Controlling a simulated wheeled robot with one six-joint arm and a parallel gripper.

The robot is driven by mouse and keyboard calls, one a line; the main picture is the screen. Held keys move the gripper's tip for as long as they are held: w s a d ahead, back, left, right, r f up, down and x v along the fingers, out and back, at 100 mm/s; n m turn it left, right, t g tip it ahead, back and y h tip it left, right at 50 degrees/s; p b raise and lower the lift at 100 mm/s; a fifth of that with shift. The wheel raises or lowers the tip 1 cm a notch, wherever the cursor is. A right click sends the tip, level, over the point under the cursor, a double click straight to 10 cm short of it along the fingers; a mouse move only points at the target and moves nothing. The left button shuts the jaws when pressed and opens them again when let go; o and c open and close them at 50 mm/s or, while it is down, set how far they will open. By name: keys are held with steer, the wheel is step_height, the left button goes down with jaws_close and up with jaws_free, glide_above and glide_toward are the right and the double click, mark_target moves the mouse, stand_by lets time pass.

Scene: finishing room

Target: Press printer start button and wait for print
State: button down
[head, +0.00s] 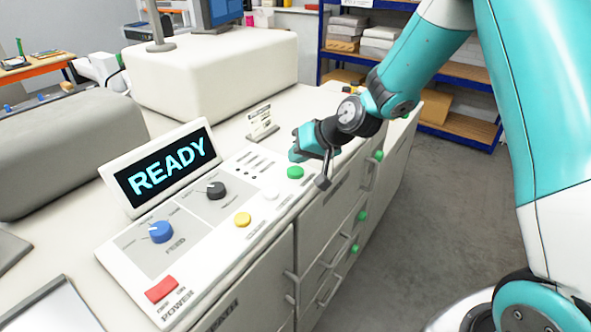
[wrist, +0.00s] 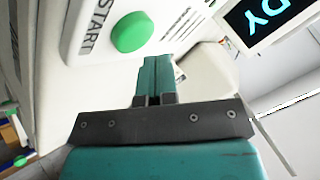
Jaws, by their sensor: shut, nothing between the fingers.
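The printer's control panel (head: 205,235) carries a round green button (head: 295,172). In the wrist view this green button (wrist: 132,32) is beside the label START (wrist: 88,28). The tilted display (head: 168,167) reads READY in cyan letters; its "DY" end also shows in the wrist view (wrist: 262,15). My gripper (head: 296,153) is over the panel's far end, just beyond the green button. In the wrist view my gripper's fingers (wrist: 153,72) are together and empty, with the tips below and right of the button. I see a gap in the picture between tips and button; contact is not visible.
A white button (head: 270,190), yellow button (head: 243,218), black knob (head: 216,190), blue knob (head: 161,231) and red power switch (head: 162,289) share the panel. A small sign (head: 262,124) stands behind it. Shelves (head: 455,100) are at the back right; the grey floor (head: 425,220) is clear.

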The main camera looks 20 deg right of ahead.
mark_target(297, 169)
steer(key=shift+f, duration=0.1)
steer(key=shift+f+b, duration=0.3)
steer(key=shift+b, duration=0.15)
steer(key=shift+f+b, duration=0.3)
steer(key=shift+f, duration=0.1)
stand_by(0.4)
steer(key=shift+r, duration=0.15)
steer(key=shift+r+p, duration=0.5)
steer(key=shift+r, duration=0.2)
steer(key=shift+r, duration=0.1)
steer(key=shift+r+p, duration=1.7)
steer(key=shift+r, duration=0.65)
stand_by(3.3)
